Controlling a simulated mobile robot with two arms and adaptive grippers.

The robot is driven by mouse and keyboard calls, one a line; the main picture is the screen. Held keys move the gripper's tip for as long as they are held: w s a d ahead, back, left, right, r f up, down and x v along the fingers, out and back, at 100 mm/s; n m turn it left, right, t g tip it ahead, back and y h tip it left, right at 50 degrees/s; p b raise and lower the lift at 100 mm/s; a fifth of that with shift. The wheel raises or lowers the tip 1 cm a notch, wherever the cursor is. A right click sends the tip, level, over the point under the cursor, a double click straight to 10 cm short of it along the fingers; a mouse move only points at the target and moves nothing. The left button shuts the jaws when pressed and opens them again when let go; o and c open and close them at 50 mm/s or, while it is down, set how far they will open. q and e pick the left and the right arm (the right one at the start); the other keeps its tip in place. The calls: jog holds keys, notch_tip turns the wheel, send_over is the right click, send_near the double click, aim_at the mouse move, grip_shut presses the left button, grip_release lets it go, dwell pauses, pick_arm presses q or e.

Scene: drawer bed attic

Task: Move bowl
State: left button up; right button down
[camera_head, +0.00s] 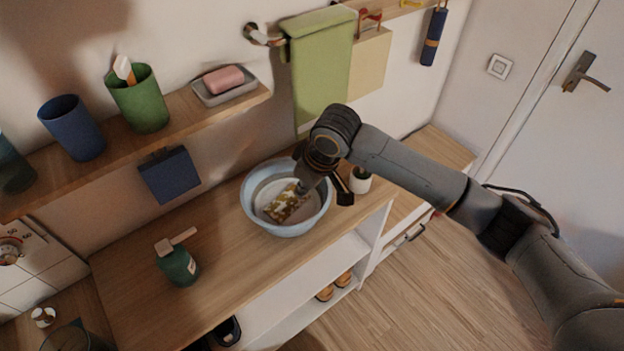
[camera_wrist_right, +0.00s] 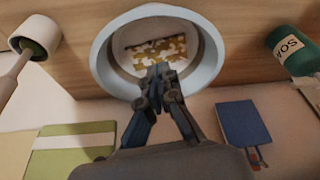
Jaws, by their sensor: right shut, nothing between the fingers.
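A light blue bowl (camera_head: 290,231) stands upright on the wooden counter. A piece with a brown, white and yellow pattern (camera_head: 286,205) lies inside it. The bowl (camera_wrist_right: 101,62) and the patterned piece (camera_wrist_right: 150,52) also show in the right wrist view. My right gripper (camera_head: 304,187) reaches in from the right over the back-right part of the bowl. Its fingertips (camera_wrist_right: 160,74) are together and empty, over the bowl's opening. I cannot tell whether they touch the bowl or its contents. The gripper hides part of the rim. My left gripper is not in view.
A green soap bottle (camera_head: 178,265) stands left of the bowl; a small white pot (camera_head: 360,181) stands close on its right. A shelf (camera_head: 190,118) with cups and a soap dish runs above. A green towel (camera_head: 318,65) hangs behind. The counter between bottle and bowl is clear.

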aim_at(313, 219)
jog(key=f+p, duration=0.1)
jog(key=d+f, duration=0.1)
jog(key=f, duration=0.1)
jog(key=f+p, duration=0.1)
jog(key=f, duration=0.1)
jog(key=shift+s+d+f+p, duration=0.1)
jog(key=shift+s+d+p, duration=0.2)
jog(key=shift+s+p, duration=0.05)
jog(key=shift+s+d, duration=0.3)
jog(key=shift+f, duration=0.1)
jog(key=shift+w, duration=0.1)
